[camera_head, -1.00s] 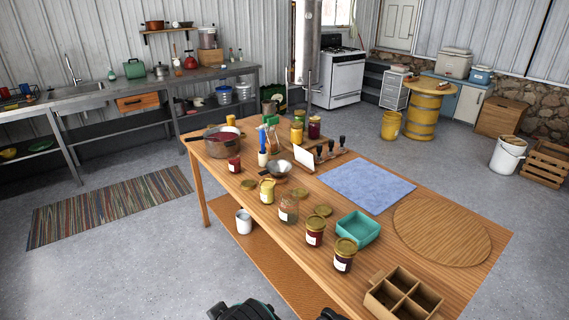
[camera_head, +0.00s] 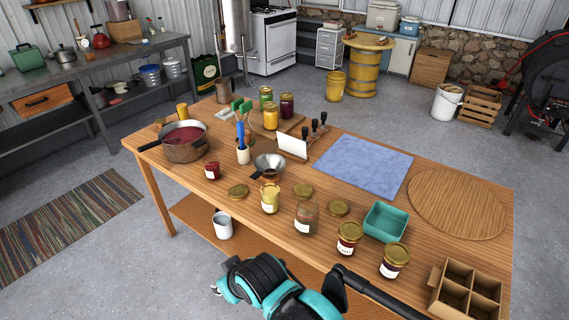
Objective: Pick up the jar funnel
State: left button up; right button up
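The jar funnel (camera_head: 269,162) is a small silver-grey metal cone with a wide open mouth and a short dark handle at its lower left. It rests on the wooden table (camera_head: 345,220), left of the middle, between the white tool crock and a yellow jar. Nothing touches it from above. Teal and black links of mine show at the bottom centre, in front of the table's near edge and well short of the funnel. I make out no fingertips of either gripper.
Beside the funnel are a pot of red jam (camera_head: 184,142), a crock of utensils (camera_head: 243,153), a white card (camera_head: 292,146) and a yellow jar (camera_head: 270,198). The blue cloth (camera_head: 362,167) is bare.

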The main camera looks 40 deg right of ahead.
aim_at(269, 165)
jog(key=i+z, duration=0.15)
jog(key=z, duration=0.3)
jog(key=i+z, duration=0.15)
jog(key=z, duration=0.25)
jog(key=i+j+z, duration=0.1)
jog(key=z, duration=0.35)
jog(key=i+j+z, duration=0.15)
jog(key=z, duration=0.25)
jog(key=i+z, duration=0.15)
jog(key=z, duration=0.25)
jog(key=i+j+z, duration=0.1)
jog(key=z, duration=0.25)
jog(key=i+j+z, duration=0.15)
jog(key=z, duration=0.25)
jog(key=i, duration=0.05)
